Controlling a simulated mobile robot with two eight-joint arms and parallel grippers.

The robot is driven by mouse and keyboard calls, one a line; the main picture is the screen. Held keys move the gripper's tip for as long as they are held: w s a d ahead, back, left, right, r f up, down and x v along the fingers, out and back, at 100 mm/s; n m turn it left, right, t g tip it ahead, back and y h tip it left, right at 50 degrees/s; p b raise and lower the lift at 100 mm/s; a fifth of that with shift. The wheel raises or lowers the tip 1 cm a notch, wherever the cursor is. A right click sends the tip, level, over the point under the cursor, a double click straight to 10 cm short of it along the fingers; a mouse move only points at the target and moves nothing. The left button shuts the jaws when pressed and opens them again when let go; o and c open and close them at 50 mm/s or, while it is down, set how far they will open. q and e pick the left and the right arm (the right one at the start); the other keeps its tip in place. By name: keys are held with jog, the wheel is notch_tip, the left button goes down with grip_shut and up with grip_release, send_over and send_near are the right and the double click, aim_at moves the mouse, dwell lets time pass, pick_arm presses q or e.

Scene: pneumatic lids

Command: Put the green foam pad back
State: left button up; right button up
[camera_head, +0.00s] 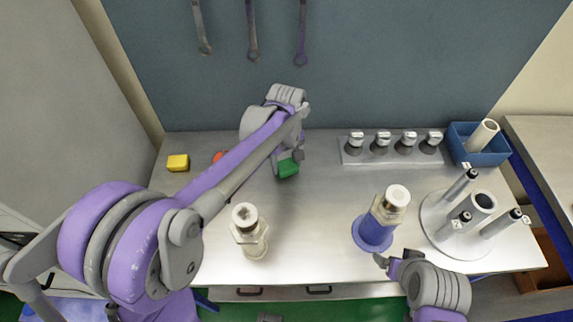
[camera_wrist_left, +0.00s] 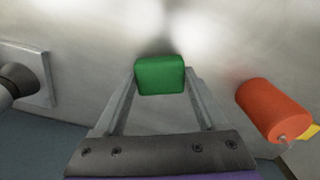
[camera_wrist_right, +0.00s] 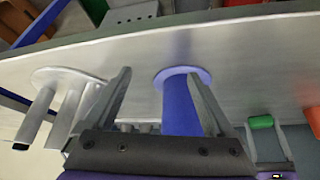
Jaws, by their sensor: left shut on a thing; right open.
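The green foam pad (camera_head: 288,168) is a small green block near the middle of the workbench in the head view. My left gripper (camera_head: 292,160) is shut on it. The left wrist view shows the pad (camera_wrist_left: 160,75) between the two fingertips, over the metal surface. Whether the pad touches the bench is hard to tell. My right gripper (camera_head: 382,258) is open at the bench's front edge, close to the blue-based cylinder (camera_head: 372,232). In the right wrist view nothing is clamped between its fingers, and the blue cylinder (camera_wrist_right: 180,105) stands beyond them.
A yellow block (camera_head: 178,162) and a red-orange cylinder (camera_head: 219,156) lie at the back left, the latter partly behind my left arm. A pale fitting (camera_head: 248,232) stands front centre. A rack (camera_head: 385,155), blue bin (camera_head: 480,152) and round stand (camera_head: 460,225) occupy the right.

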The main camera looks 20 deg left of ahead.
aim_at(287, 165)
pick_arm(q)
jog(key=shift+f, duration=0.6)
pick_arm(e)
jog(key=shift+f, duration=0.1)
pick_arm(q)
jog(key=shift+f, duration=0.25)
pick_arm(e)
jog(key=shift+f, duration=0.15)
pick_arm(q)
jog(key=o, duration=1.2)
jog(key=shift+r, duration=0.1)
jog(key=shift+o, duration=0.2)
jog(key=shift+r, duration=0.1)
jog(key=shift+r, duration=0.35)
pick_arm(e)
jog(key=shift+r, duration=0.3)
pick_arm(q)
notch_tip(287, 165, up, 12)
jog(key=shift+f+p, duration=0.25)
jog(key=shift+p, duration=0.15)
pick_arm(e)
jog(key=shift+w+r, duration=0.2)
jog(key=shift+r, duration=0.3)
